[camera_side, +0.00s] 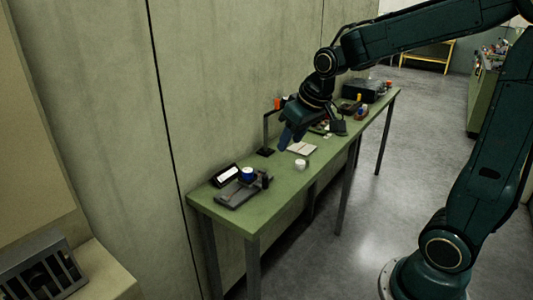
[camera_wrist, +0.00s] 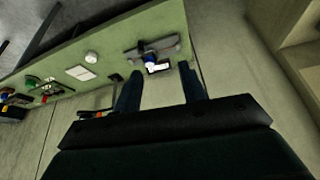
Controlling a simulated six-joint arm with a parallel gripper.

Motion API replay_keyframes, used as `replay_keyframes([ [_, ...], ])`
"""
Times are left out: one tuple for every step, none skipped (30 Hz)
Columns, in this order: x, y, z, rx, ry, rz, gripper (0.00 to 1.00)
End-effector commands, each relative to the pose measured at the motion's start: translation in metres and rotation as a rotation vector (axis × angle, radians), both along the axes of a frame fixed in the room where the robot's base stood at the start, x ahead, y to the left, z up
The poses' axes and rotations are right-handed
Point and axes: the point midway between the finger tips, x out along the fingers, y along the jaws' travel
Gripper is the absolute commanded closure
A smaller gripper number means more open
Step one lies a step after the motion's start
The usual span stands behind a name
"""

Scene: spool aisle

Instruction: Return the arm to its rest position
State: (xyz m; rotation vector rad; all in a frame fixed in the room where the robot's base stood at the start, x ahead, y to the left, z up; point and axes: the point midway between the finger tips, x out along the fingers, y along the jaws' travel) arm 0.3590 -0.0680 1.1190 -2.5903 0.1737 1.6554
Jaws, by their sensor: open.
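My gripper (camera_side: 292,136) hangs over the middle of the green table (camera_side: 262,211) in the side view, at the end of my dark green arm. It is apart from the table top. In the wrist view my gripper (camera_wrist: 159,88) shows its two fingers spread apart, with nothing between them. The table (camera_wrist: 112,47) lies beyond the fingers in that view.
A grey device with a blue-topped part (camera_side: 248,174) and a black display box (camera_side: 225,175) stand at the table's near end. A white round item (camera_side: 301,164) and pale pad (camera_side: 301,148) lie mid-table. A black case (camera_side: 363,90) stands at the far end. A wall runs behind.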

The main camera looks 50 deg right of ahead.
Motion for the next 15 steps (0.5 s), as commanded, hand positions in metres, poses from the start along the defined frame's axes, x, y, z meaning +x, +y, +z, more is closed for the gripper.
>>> replay_keyframes([
  [-0.011, 0.007, 0.007, -0.002, -0.007, 0.009, 0.59],
  [-0.016, 0.010, 0.010, -0.002, -0.010, 0.014, 0.59],
  [-0.024, 0.014, 0.013, -0.002, -0.013, 0.021, 0.59],
  [-0.031, 0.018, 0.015, -0.002, -0.014, 0.025, 0.59],
  [-0.037, 0.021, 0.018, -0.004, -0.016, 0.029, 0.59],
  [-0.045, 0.024, 0.021, -0.003, -0.018, 0.035, 0.59],
  [-0.051, 0.027, 0.023, -0.003, -0.020, 0.040, 0.59],
  [-0.057, 0.030, 0.024, -0.003, -0.022, 0.044, 0.59],
  [-0.066, 0.034, 0.026, -0.003, -0.025, 0.050, 0.59],
  [-0.072, 0.036, 0.028, -0.003, -0.027, 0.053, 0.59],
  [-0.078, 0.039, 0.029, -0.003, -0.029, 0.058, 0.59],
  [-0.087, 0.042, 0.030, -0.003, -0.032, 0.064, 0.59],
  [-0.093, 0.045, 0.031, -0.002, -0.033, 0.067, 0.59],
  [-0.099, 0.047, 0.032, -0.002, -0.035, 0.072, 0.59],
  [-0.107, 0.050, 0.032, -0.002, -0.039, 0.078, 0.59],
])
